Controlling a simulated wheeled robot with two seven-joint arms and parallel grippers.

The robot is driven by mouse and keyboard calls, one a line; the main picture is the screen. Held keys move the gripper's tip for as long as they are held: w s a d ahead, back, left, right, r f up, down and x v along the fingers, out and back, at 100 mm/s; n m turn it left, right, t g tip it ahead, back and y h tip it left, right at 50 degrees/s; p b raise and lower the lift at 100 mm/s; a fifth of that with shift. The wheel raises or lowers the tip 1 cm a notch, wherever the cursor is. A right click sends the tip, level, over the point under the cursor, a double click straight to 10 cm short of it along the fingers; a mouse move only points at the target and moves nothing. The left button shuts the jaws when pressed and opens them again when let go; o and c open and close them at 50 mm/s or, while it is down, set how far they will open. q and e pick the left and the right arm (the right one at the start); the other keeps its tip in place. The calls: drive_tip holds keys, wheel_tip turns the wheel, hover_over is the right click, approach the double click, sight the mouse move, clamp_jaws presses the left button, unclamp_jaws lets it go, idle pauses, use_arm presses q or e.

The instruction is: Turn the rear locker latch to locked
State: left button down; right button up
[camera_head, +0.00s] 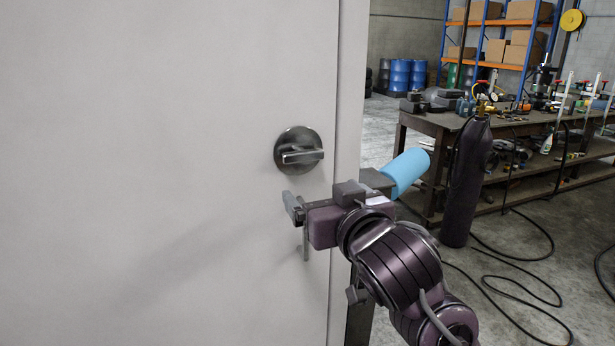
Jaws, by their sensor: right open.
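The latch (299,151) is a dark round metal plate with a flat turn handle, set in a large pale locker door (160,150). Its handle lies about level, pointing right. My right gripper (299,222) is open and empty, just below the latch and apart from it, close to the door face. One finger shows clearly, and a thin piece hangs below it near the door. The right arm comes in from the lower right. My left gripper is not in view.
A purple gas cylinder (467,180) stands right of my arm, by a cluttered workbench (440,122). Hoses (510,290) lie on the floor. Shelving with boxes (520,45) and blue barrels (400,75) stand behind. The door face left of the latch is clear.

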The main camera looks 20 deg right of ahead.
sight(305, 158)
drive_tip(key=shift+t, duration=0.4)
drive_tip(key=w+r, duration=0.1)
drive_tip(key=w, duration=0.1)
drive_tip(key=w+r+p, duration=0.1)
drive_tip(key=w, duration=0.1)
drive_tip(key=w+r+p, duration=0.1)
drive_tip(key=w, duration=0.2)
drive_tip(key=shift+a+r, duration=0.1)
drive_tip(key=shift+a, duration=0.1)
drive_tip(key=shift+w, duration=0.3)
drive_tip(key=c, duration=1)
